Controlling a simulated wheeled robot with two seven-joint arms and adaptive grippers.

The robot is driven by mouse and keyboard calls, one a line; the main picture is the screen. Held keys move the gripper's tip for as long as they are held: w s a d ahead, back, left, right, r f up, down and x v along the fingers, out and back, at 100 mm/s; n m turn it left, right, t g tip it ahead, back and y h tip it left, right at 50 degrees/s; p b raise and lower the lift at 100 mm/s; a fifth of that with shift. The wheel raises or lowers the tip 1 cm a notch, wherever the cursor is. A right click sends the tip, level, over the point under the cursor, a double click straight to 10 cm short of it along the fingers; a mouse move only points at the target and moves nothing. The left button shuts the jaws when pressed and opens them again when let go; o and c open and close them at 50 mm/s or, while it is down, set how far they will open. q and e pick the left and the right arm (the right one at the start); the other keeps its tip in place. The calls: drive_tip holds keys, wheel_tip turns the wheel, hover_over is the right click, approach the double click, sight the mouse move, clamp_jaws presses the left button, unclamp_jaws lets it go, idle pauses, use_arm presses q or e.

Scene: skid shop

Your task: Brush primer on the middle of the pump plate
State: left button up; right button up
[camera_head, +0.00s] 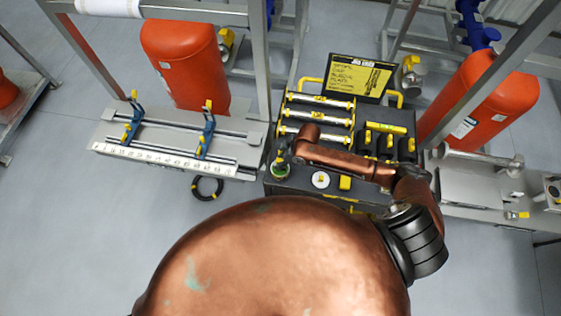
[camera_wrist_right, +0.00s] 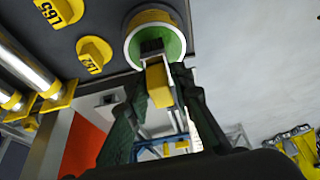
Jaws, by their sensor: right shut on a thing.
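My right gripper (camera_head: 284,157) reaches to the left end of the dark tool case, over a green-rimmed round pot (camera_head: 281,173). In the right wrist view my right gripper (camera_wrist_right: 158,88) is shut on the yellow handle of a brush (camera_wrist_right: 160,84). The brush's dark bristles are at the mouth of the green and white pot (camera_wrist_right: 137,24); I cannot tell whether they touch what is inside. A flat grey plate (camera_head: 470,187) lies on the bench at the right; I cannot tell whether it is the pump plate. My left gripper is not in view.
The tool case (camera_head: 325,185) holds several silver bars and yellow-tagged parts below a yellow sign (camera_head: 355,76). A grey bench (camera_head: 150,133) at the left carries rods, blue clamps and a ruler (camera_head: 165,162). Orange tanks (camera_head: 185,65) and metal posts stand behind both benches.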

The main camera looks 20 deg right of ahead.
sight(280, 160)
drive_tip(key=shift+f, duration=0.5)
idle(0.5)
drive_tip(key=shift+s+f, duration=0.1)
idle(1.7)
wheel_tip(280, 160, up, 7)
drive_tip(key=p, duration=0.7)
drive_tip(key=shift+p, duration=0.3)
idle(0.6)
